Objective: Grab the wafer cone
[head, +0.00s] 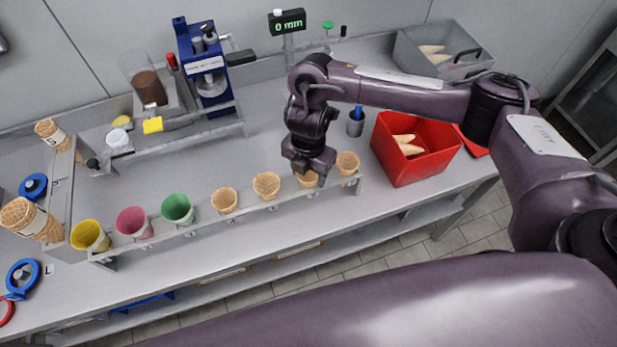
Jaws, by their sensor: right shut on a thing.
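My right gripper (308,170) points down over the front rack (205,224) and is shut on a wafer cone (308,181). The gripper hides part of that cone, and I cannot tell whether it still sits in its hole. Other wafer cones stand upright in the rack: one to the right (347,163), one just left (266,185) and one further left (224,200). Green (178,208), pink (133,222) and yellow (90,235) cones stand at the rack's left end. My left gripper is not in view.
A red bin (433,160) with cones stands right of the rack, and a grey bin (425,70) behind it. A blue device (205,65) and a 0 mm display (287,22) stand at the back. The bench behind the rack is mostly clear.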

